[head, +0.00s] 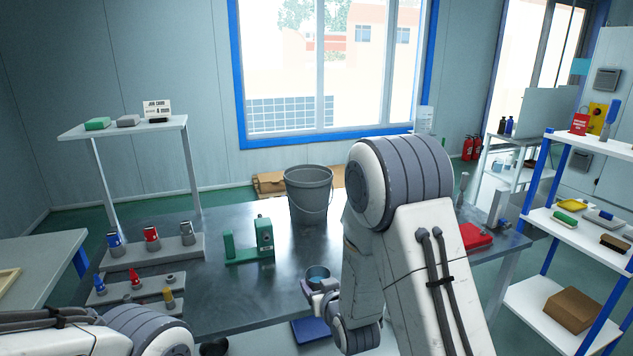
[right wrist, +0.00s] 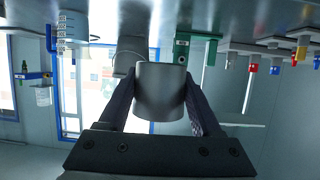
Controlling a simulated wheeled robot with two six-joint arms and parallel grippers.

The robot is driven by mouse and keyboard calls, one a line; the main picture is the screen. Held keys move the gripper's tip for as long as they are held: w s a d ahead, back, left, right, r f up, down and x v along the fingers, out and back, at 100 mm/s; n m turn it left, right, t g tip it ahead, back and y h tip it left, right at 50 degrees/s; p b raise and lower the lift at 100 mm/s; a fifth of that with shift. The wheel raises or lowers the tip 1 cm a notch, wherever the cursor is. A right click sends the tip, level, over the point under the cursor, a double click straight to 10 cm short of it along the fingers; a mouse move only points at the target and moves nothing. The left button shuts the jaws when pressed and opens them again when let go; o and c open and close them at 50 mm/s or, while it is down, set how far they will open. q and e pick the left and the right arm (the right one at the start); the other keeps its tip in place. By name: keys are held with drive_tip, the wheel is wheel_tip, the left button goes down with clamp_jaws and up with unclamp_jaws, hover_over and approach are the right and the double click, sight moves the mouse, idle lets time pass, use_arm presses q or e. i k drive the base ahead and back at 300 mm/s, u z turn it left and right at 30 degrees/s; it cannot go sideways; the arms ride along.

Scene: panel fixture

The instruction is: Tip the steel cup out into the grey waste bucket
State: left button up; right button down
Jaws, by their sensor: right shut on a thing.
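The grey waste bucket (head: 308,192) stands upright on the steel table, toward the back middle. The steel cup (head: 317,272) is nearer the front, with its round opening facing up and a bluish inside. My right gripper (head: 318,285) is shut on the cup and holds it in front of the bucket, apart from it. In the right wrist view, which is upside down, the cup (right wrist: 160,92) sits between the two fingers of the gripper (right wrist: 162,100). Of my left arm only links show at the lower left; its gripper is not clearly visible.
A green fixture (head: 249,242) stands left of the cup. Stepped racks with coloured parts (head: 155,248) are farther left. A blue tray (head: 310,330) lies low in front. A red case (head: 474,237) is at the right. Bare tabletop lies between cup and bucket.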

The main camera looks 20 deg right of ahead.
sight(307, 187)
drive_tip(key=u, duration=0.1)
drive_tip(key=i, duration=1.15)
drive_tip(key=z, duration=0.35)
